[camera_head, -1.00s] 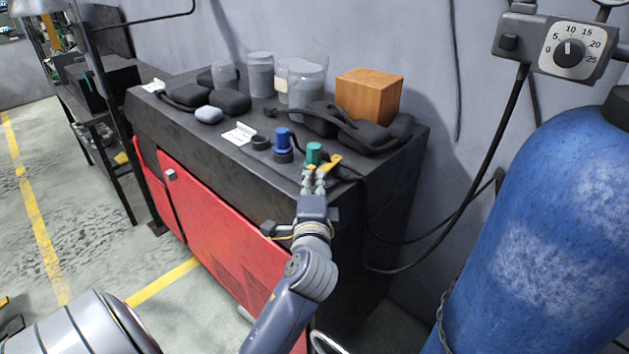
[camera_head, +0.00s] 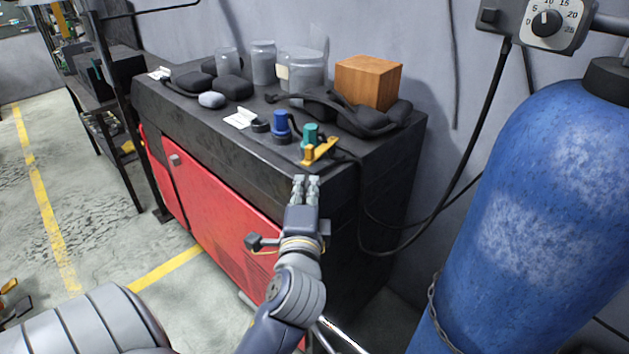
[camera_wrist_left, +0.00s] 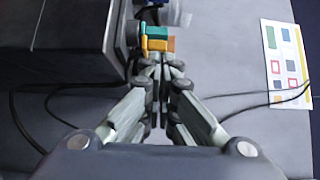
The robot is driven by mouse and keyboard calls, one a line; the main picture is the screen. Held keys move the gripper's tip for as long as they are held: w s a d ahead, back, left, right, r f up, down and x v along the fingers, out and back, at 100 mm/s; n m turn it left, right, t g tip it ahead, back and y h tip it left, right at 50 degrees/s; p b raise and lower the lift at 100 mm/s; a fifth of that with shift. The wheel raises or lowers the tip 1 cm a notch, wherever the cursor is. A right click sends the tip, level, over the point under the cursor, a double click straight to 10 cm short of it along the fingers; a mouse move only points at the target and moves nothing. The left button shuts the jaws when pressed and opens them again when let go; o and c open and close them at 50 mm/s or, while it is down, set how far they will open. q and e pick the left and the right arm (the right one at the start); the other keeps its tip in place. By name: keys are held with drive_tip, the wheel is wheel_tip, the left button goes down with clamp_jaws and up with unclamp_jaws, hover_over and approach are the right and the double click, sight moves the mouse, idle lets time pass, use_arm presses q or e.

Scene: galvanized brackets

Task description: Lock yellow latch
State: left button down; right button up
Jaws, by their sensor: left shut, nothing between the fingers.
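The yellow latch (camera_head: 321,151) sits near the front right edge of the black bench top, beside a teal knob (camera_head: 310,133). A blue knob (camera_head: 281,125) stands to the left of the teal one. My left gripper (camera_head: 306,179) is shut and empty, just in front of the bench edge and a little below the latch, apart from it in the head view. In the left wrist view the fingertips (camera_wrist_left: 160,62) point at the yellow latch (camera_wrist_left: 154,45), with teal behind it. Contact cannot be judged there. My right gripper is not in view.
The bench (camera_head: 245,160) has red doors (camera_head: 205,195). A wooden block (camera_head: 368,80), glass jars (camera_head: 264,62) and dark padded items (camera_head: 235,87) stand at its back. A blue gas cylinder (camera_head: 535,210) stands at the right, with a black cable (camera_head: 468,150) hanging between.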

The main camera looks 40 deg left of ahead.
use_arm(q)
drive_tip(key=shift+s+d, duration=0.2)
drive_tip(key=shift+s, duration=0.6)
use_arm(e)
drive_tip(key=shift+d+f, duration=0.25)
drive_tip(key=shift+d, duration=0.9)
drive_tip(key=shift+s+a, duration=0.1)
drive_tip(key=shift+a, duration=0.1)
